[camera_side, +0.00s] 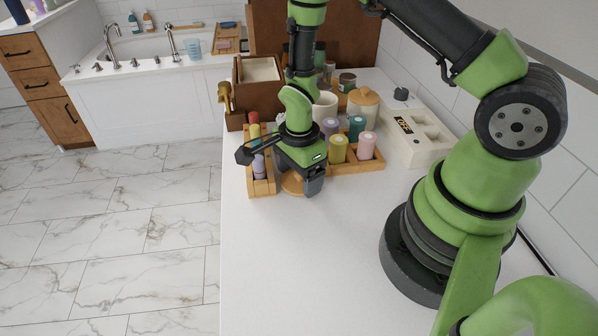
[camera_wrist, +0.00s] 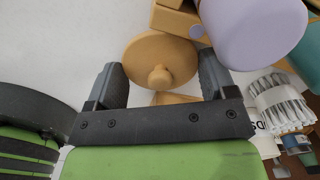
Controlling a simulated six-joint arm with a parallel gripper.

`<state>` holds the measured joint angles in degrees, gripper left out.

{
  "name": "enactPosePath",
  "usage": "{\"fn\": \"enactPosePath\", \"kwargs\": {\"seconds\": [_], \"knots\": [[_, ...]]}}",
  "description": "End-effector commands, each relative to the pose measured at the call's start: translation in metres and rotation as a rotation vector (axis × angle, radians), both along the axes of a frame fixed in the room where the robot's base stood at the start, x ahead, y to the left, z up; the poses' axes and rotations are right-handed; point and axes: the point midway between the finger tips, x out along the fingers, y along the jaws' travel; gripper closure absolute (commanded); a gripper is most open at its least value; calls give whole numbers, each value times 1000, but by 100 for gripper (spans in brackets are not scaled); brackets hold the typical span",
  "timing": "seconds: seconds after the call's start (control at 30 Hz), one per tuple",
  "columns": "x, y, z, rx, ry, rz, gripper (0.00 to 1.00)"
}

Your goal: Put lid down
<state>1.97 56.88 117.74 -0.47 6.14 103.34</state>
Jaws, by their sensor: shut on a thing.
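A round wooden lid with a small knob (camera_wrist: 159,60) sits between the two fingers of my gripper (camera_wrist: 160,76) in the wrist view. My gripper is shut on the lid, with a finger on each side of its rim. In the side view my gripper (camera_side: 301,184) is low over the white counter, and the lid (camera_side: 291,184) is mostly hidden behind it. I cannot tell whether the lid touches the counter. The lid looks about level.
A wooden tray (camera_side: 371,168) with several coloured cylinders stands close on the right, and a narrow wooden rack (camera_side: 261,187) on the left. A lidded jar (camera_side: 363,104) and a white box (camera_side: 413,150) stand farther back. The front counter (camera_side: 300,270) is clear.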

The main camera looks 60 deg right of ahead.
Motion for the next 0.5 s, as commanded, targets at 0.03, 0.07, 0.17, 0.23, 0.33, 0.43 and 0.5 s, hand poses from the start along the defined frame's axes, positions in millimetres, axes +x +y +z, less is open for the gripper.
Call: {"fn": "enactPosePath", "kwargs": {"seconds": [0.03, 0.07, 0.17, 0.23, 0.33, 0.43, 0.5], "knots": [[0, 0, -2, 0, 1, 0, 45], [0, 0, -3, 0, 1, 0, 45], [0, 0, -2, 0, 0, 0, 0], [0, 0, -2, 0, 0, 0, 0], [0, 0, -2, 0, 0, 0, 0], [0, 0, 0, 0, 0, 0, 0], [1, 0, 4, 0, -2, 0, 0]]}}
